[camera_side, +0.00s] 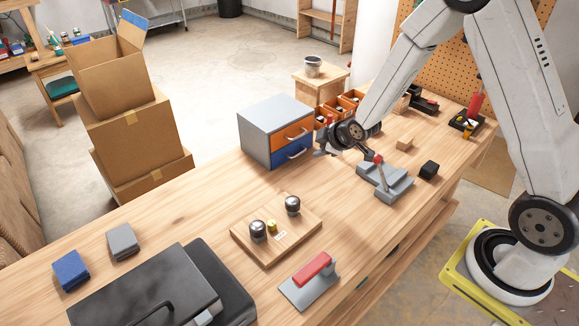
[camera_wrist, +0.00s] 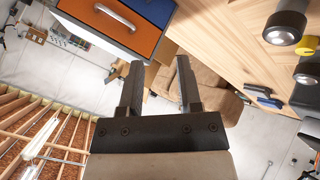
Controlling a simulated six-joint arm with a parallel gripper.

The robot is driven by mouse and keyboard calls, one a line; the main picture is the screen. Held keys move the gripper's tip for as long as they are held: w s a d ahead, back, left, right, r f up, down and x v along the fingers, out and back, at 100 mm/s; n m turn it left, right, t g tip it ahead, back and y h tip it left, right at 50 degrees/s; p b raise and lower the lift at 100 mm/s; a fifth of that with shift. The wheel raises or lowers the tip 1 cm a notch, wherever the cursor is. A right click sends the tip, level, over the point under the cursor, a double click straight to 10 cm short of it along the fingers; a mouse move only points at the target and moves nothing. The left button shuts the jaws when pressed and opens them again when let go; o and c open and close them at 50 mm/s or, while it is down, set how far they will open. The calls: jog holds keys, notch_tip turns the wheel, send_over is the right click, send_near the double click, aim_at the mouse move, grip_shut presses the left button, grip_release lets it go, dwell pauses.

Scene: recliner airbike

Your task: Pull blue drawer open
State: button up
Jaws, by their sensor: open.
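A small grey cabinet (camera_side: 262,122) stands on the bench with an orange drawer (camera_side: 288,135) above and the blue drawer (camera_side: 290,152) below. Both drawers look closed, each with a light curved handle. In the wrist view the orange drawer (camera_wrist: 115,28) with its handle and part of the blue drawer (camera_wrist: 152,10) show at the top, cut off by the frame. My gripper (camera_side: 322,147) is just right of the cabinet's drawer front, close to the blue drawer's handle (camera_side: 299,152). In the wrist view my gripper (camera_wrist: 158,72) is open, with nothing between its fingers.
A grey vise-like fixture (camera_side: 385,182) lies below my arm on the bench. A wooden board (camera_side: 277,228) with dark knobs is in front of the cabinet. Orange bins (camera_side: 345,103) stand behind my gripper. The bench between cabinet and board is clear.

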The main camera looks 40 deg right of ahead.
jog(key=w+d+f+n+t, duration=0.2)
jog(key=w+d+f+n, duration=0.1)
jog(key=w+f+n, duration=0.15)
jog(key=n+t, duration=0.3)
send_near(299, 153)
jog(key=shift+x, duration=1.05)
jog(key=shift+d+f+n+t+y, duration=0.35)
jog(key=shift+f+n+t, duration=0.4)
jog(key=shift+n+t, duration=0.2)
jog(key=shift+x, duration=3.9)
jog(key=shift+f, duration=0.1)
grip_shut()
